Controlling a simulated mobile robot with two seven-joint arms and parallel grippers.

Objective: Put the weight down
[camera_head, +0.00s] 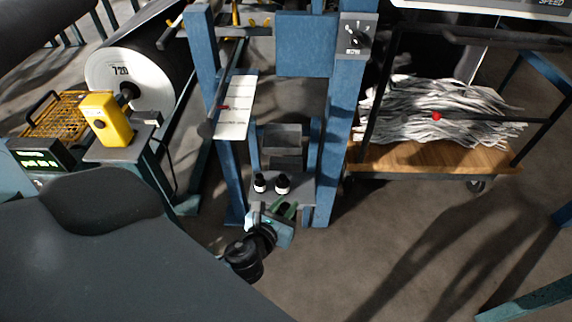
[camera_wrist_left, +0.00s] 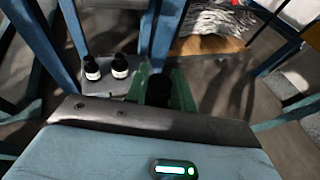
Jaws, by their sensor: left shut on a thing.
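My left gripper (camera_head: 287,210) is at the front edge of a small grey shelf (camera_head: 298,189) between blue posts. In the left wrist view its green fingers (camera_wrist_left: 164,88) are shut on a dark, rounded weight (camera_wrist_left: 158,91), largely hidden by the fingers and the gripper body. Two small black pieces with white labels, a left one (camera_head: 260,184) and a right one (camera_head: 282,184), stand upright on the shelf, apart from the gripper. They also show in the left wrist view, left (camera_wrist_left: 92,69) and right (camera_wrist_left: 120,66). My right gripper is not in view.
Blue posts (camera_head: 343,130) flank the shelf, and a grey box (camera_head: 283,141) stands behind it. A wooden cart (camera_head: 430,159) with shredded paper is at the right. A yellow device (camera_head: 105,120) and a large roll (camera_head: 125,78) are at the left. Floor at lower right is open.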

